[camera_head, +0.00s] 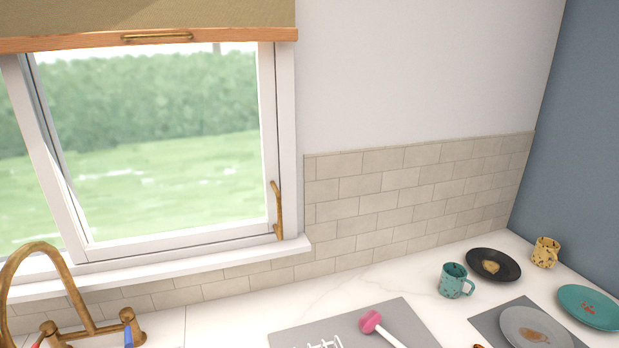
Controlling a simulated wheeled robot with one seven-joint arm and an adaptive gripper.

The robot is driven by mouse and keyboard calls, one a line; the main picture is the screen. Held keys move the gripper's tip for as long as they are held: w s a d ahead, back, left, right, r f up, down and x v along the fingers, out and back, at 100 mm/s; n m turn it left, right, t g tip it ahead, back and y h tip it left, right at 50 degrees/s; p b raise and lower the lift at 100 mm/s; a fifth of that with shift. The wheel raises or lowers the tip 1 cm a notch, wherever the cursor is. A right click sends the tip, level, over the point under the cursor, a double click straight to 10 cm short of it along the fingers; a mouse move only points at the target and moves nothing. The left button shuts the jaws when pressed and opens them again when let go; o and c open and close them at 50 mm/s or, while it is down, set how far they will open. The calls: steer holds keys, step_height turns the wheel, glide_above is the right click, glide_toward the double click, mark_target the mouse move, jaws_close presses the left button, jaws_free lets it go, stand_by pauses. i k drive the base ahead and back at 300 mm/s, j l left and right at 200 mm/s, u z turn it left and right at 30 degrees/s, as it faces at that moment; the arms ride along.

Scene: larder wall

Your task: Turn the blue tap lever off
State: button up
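The blue tap lever (129,338) is at the lower left, on the right-hand base of a brass tap (74,293). The lever points down toward the bottom edge of the picture. A red lever (38,341) sits on the tap's left-hand base, partly cut off by the bottom edge. The tap's spout arches up and to the left. Its outlet and the sink are out of view, so I cannot tell whether water runs. My gripper is not in view.
The counter right of the tap is clear up to a grey mat (403,318) with a pink-headed utensil (371,321) and a white rack. A teal mug (453,281), a black plate (494,265), a yellow mug (545,252) and other plates stand farther right. A window sill (200,268) runs behind the tap.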

mark_target(126, 315)
steer(key=u, duration=1.8)
